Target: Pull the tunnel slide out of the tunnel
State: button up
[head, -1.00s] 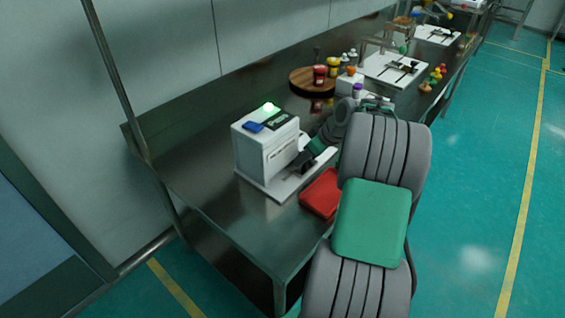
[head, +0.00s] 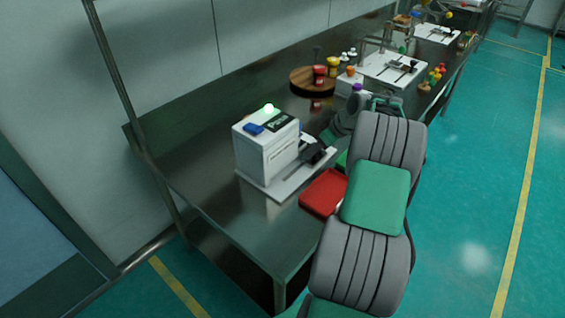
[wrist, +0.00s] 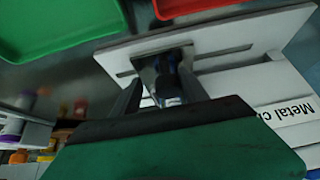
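The white machine with the tunnel (head: 268,150) stands on the bench, a green light glowing on its top. Its side panel, reading "Metal c…", also shows in the wrist view (wrist: 285,108). A white base plate (head: 282,187) extends to its right; its slotted face shows in the wrist view (wrist: 235,40).
A red tray (head: 323,192) lies at the bench's front edge, beside my arm. A green tray (wrist: 55,25) lies near it. A round wooden board (head: 300,80) with jars stands further back. The bench left of the machine is clear.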

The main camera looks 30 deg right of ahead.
aim_at(322, 150)
jog(key=shift+w+d+p, duration=0.3)
jog(key=shift+d+p, duration=0.05)
jog(key=shift+d, duration=0.45)
jog(key=shift+w+d+p, duration=0.25)
jog(key=shift+d+p, duration=0.1)
jog(key=shift+d, duration=0.45)
jog(key=shift+o, duration=0.3)
jog(key=o, duration=1)
jog(key=shift+a, duration=0.1)
jog(key=shift+r, duration=0.1)
jog(key=p+v, duration=0.4)
jog(key=v, duration=0.5)
jog(key=shift+s, duration=0.1)
